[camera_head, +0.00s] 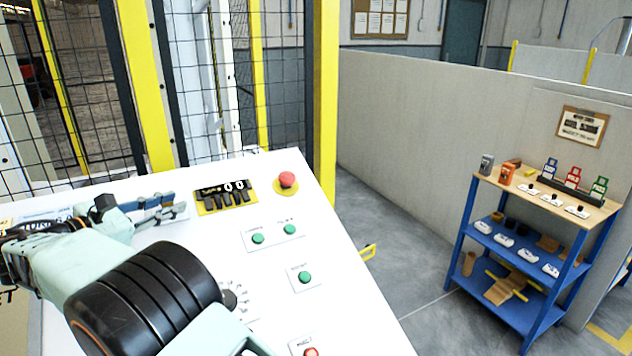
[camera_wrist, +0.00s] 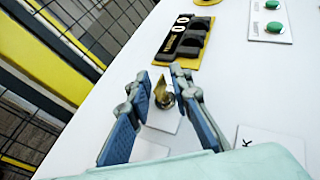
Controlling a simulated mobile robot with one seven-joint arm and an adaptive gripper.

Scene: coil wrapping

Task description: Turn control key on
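The control key (camera_wrist: 162,97) is a small brass-coloured key in a round switch on the white control panel (camera_head: 350,305). In the wrist view it sits between the two fingers of my gripper (camera_wrist: 161,76), with visible gaps on both sides. My gripper is open around the key, with blue-grey finger pads and tips close to the panel. In the head view my gripper (camera_head: 176,204) reaches over the panel's left part, and I cannot make out the key there. A small white label plate (camera_wrist: 166,122) lies under the switch.
A yellow-based block of black switches (camera_head: 226,197) is right beside my gripper. A red emergency button (camera_head: 287,180), green buttons (camera_head: 305,277) and a dial (camera_head: 229,299) are on the panel. A yellow-posted mesh fence (camera_head: 285,85) stands behind. A blue shelf (camera_head: 520,290) is far right.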

